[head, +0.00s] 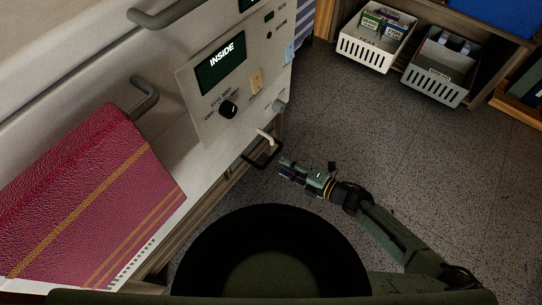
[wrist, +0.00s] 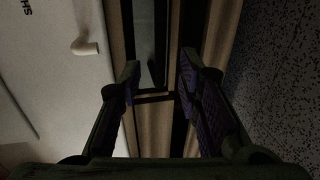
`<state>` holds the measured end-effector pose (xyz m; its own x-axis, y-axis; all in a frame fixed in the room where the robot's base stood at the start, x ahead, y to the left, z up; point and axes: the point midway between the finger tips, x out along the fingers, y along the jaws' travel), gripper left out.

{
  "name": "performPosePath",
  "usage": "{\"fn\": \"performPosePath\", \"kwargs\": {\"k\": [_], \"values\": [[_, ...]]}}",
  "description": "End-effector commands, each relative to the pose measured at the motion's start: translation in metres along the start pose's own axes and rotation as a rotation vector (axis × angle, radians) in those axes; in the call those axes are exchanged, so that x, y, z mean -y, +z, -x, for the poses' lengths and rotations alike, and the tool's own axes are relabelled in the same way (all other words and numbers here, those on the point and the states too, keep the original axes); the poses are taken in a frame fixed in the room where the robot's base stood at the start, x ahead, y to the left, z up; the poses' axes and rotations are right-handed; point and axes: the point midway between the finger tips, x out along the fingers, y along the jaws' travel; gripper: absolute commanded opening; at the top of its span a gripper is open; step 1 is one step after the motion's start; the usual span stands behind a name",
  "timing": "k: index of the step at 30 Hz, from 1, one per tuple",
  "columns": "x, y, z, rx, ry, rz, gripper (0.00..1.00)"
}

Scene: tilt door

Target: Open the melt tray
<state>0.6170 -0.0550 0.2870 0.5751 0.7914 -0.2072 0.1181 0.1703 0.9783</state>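The melt tray is not plainly marked. A black bar handle (head: 262,155) sticks out low on the front of the white appliance, below its control panel, and I take it to be the tray's. My gripper (head: 285,168) is just right of this handle in the head view, pointing toward it. In the wrist view my gripper (wrist: 160,75) is open, its two fingers apart. A dark bar (wrist: 153,97) shows between and beyond the fingers; whether they touch it I cannot tell. Nothing is held.
A pale bent spout (head: 265,137) sticks out just above the handle; it also shows in the wrist view (wrist: 86,48). The control panel (head: 225,75) has a knob and an "INSIDE" display. A red book-like object (head: 90,200) lies left. Speckled floor is free at right.

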Motion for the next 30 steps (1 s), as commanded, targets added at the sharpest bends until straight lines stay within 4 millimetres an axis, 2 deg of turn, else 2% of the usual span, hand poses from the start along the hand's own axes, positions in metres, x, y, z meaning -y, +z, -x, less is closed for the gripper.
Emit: {"fn": "performPosePath", "kwargs": {"k": [1, 6, 12, 23, 30], "values": [[0.000, -0.001, -0.012, -0.004, 0.003, -0.001, 0.32], [0.000, -0.001, -0.043, -0.003, 0.002, -0.001, 0.32], [0.000, -0.001, -0.065, -0.001, 0.001, -0.003, 0.32], [0.000, 0.000, -0.070, 0.001, 0.000, -0.002, 0.32], [0.000, 0.000, -0.070, 0.001, 0.000, -0.002, 0.16]]}}
